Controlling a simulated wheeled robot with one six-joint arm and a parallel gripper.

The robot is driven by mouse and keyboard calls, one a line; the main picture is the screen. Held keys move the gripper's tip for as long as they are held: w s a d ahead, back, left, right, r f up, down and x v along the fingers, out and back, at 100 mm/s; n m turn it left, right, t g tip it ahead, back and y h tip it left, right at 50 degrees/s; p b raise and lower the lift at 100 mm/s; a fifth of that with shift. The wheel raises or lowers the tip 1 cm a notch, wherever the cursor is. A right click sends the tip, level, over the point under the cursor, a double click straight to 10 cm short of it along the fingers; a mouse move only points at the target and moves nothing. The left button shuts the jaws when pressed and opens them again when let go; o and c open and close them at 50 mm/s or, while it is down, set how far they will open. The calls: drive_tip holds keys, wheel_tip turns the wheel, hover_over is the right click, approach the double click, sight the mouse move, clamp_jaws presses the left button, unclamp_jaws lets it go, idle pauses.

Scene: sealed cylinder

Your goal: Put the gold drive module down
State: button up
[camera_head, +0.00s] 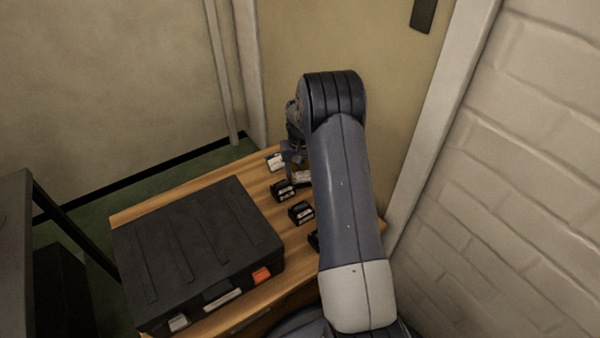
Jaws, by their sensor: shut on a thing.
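My gripper (294,165) points down over the far part of the wooden table (195,202), partly hidden behind my own arm. It is shut on a small module, which I take to be the gold drive module (302,178). Only a small pale part of it shows by the fingertips, and its colour is hard to tell. It is low over the tabletop. I cannot tell whether it touches the wood.
A large black case (195,250) with an orange latch fills the table's left and front. Small modules stand near my gripper: a pale-topped one (275,162), a black one (284,191) and another black one (301,212). A white brick wall (520,170) rises on the right.

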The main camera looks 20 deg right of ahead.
drive_tip(key=c, duration=0.7)
